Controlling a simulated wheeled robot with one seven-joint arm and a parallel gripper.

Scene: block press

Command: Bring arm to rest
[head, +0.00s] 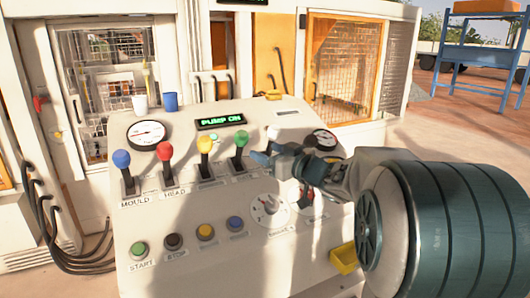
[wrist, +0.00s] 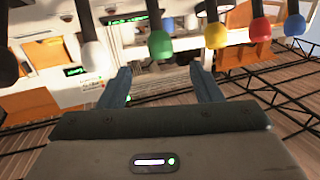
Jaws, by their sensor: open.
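My gripper (head: 262,158) is over the right part of the press's control panel (head: 185,262), just right of the green-knobbed lever (head: 241,138). In the wrist view my gripper (wrist: 162,72) has its two blue fingers spread, with nothing between them. The green knob (wrist: 160,45) appears above the fingers there, apart from them as far as I can tell. A white knob (wrist: 92,55) hangs to its left in that view. My arm and gripper hide part of the panel's right side in the head view.
Levers with yellow (head: 205,145), red (head: 164,152) and blue (head: 121,159) knobs stand left of the green one. A lit display (head: 220,121) reads PUMP ON. Buttons line the panel's front. A yellow tray (head: 344,258) is at the lower right. Two cups stand on the panel's back edge.

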